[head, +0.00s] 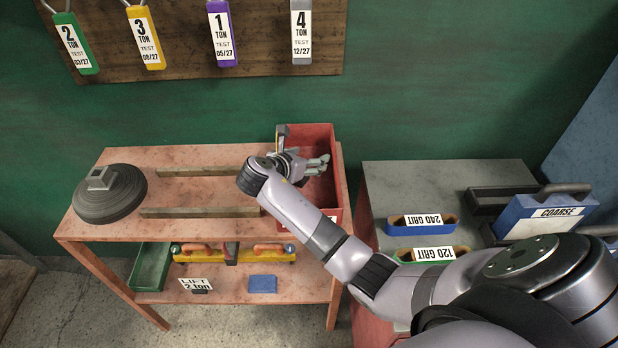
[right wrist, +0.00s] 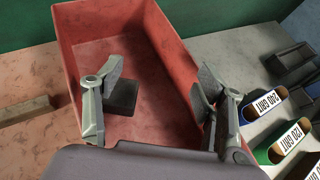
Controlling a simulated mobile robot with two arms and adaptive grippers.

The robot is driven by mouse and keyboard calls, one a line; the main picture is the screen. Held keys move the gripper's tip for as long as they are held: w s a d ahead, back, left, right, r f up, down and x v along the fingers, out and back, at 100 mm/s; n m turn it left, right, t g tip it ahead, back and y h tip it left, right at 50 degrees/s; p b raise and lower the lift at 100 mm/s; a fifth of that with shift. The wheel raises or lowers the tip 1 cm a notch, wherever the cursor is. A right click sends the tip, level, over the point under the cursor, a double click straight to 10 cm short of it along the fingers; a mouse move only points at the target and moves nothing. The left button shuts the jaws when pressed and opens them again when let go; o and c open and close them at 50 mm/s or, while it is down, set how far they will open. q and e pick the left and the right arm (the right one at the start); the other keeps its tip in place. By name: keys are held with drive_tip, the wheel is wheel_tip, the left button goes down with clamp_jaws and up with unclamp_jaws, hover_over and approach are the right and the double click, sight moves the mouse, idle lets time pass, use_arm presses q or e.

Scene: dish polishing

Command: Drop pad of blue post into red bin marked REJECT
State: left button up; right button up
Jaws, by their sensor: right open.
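The red bin (head: 331,215) stands at the right end of the pinkish bench; its marking cannot be read. My right gripper (head: 316,166) is over the bin's opening, its fingers spread apart. In the right wrist view, the fingers (right wrist: 158,84) are open above the bin's inside, with nothing clamped between them. A dark grey block-like pad (right wrist: 122,97) shows inside the bin, beside and partly behind the left finger; it looks apart from the right finger. I cannot tell which post it belongs to. No blue post can be made out for certain. My left gripper is out of view.
A round dark weight (head: 108,200) and two wooden strips lie on the bench. A blue block (head: 263,284) and a green tray (head: 150,266) are on the lower shelf. At right, a grey cabinet carries grit trays (head: 421,224) and a blue COARSE box (head: 545,213). Tags hang above.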

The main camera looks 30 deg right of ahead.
drive_tip(key=shift+a, duration=0.1)
drive_tip(key=v, duration=1.1)
drive_tip(key=shift+a+r, duration=0.2)
drive_tip(key=shift+a, duration=0.1)
drive_tip(key=shift+s, duration=0.15)
